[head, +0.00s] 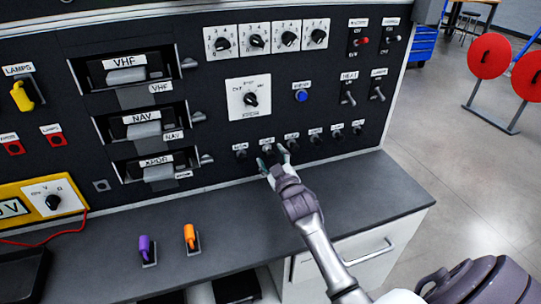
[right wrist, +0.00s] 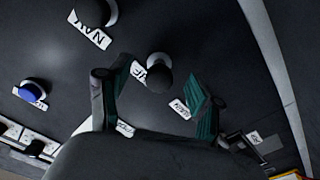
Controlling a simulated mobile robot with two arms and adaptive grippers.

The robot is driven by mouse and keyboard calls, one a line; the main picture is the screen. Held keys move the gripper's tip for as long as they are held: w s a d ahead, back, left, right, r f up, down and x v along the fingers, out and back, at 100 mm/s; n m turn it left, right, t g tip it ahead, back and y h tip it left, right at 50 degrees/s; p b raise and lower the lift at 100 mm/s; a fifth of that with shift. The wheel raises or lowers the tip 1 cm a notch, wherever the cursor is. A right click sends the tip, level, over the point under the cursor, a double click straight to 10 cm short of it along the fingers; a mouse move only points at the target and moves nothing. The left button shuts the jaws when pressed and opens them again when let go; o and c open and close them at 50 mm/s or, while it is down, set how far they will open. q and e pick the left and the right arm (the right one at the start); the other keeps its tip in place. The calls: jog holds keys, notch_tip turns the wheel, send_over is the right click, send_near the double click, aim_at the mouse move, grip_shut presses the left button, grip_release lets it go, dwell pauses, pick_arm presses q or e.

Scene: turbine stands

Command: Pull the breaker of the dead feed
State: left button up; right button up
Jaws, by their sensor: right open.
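A row of small black breaker knobs (head: 316,139) with white labels runs along the bottom of the dark panel (head: 220,110). The labels are too small to read surely in the head view. My right gripper (head: 272,158) is open at the row, its fingers near the second and third knobs from the left. In the right wrist view its green-padded fingers (right wrist: 158,88) stand apart with one black knob (right wrist: 158,72) showing between them. I cannot tell whether they touch it. Labelled VHF (head: 126,76), NAV (head: 143,131) and a third radio unit (head: 157,172) sit at left. My left gripper is out of view.
A yellow meter (head: 73,187) with a dial stands at the left. Purple (head: 146,249) and orange (head: 190,237) handles stand on the grey counter (head: 350,195). A blue button (head: 301,96) and rotary dials are above the row. Red discs (head: 489,55) stand on the floor at right.

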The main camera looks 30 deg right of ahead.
jog(key=shift+s, duration=0.1)
jog(key=shift+p+v, duration=0.8)
jog(key=shift+v, duration=0.2)
jog(key=p+v, duration=0.2)
jog(key=v, duration=0.2)
jog(key=shift+s+a, duration=0.2)
jog(key=shift+s, duration=0.15)
